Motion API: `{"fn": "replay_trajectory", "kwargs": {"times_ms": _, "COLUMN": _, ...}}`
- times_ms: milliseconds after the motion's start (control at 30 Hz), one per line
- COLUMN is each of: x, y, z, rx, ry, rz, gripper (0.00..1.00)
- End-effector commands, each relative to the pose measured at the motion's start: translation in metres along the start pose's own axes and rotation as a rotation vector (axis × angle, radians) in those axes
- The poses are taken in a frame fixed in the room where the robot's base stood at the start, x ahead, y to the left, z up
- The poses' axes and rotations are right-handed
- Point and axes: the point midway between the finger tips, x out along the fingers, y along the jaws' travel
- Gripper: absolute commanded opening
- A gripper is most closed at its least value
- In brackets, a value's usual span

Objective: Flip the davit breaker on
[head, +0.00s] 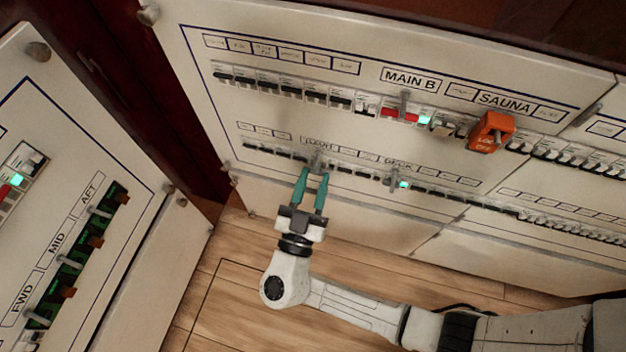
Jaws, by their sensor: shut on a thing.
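My gripper (315,172) has teal fingers and reaches up to the lower breaker row. Its fingertips are shut on a grey breaker handle (317,160) in that row, below a larger label (316,143) that is too small to read surely. I cannot read which breaker is the davit one. Whether the handle is up or down is too small to tell.
The upper row has a main switch handle (403,104) under MAIN B and an orange lockout (491,131) near SAUNA. Another handle (394,181) stands in the lower row beside a green light (404,185). A side panel (150,255) stands at left.

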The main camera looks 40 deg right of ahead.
Motion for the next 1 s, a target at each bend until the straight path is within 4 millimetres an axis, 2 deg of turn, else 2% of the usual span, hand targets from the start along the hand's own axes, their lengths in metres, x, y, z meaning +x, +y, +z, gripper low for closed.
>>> {"fn": "replay_trajectory", "kwargs": {"times_ms": 267, "x": 0.001, "y": 0.0, "z": -0.015, "rx": 0.004, "ry": -0.191, "rz": -0.002, "gripper": 0.04}}
{"fn": "replay_trajectory", "kwargs": {"times_ms": 700, "x": 0.009, "y": 0.0, "z": -0.039, "rx": 0.003, "ry": -0.607, "rz": -0.001, "gripper": 0.04}}
{"fn": "replay_trajectory", "kwargs": {"times_ms": 1000, "x": 0.018, "y": 0.0, "z": -0.049, "rx": 0.003, "ry": -0.858, "rz": 0.0, "gripper": 0.04}}
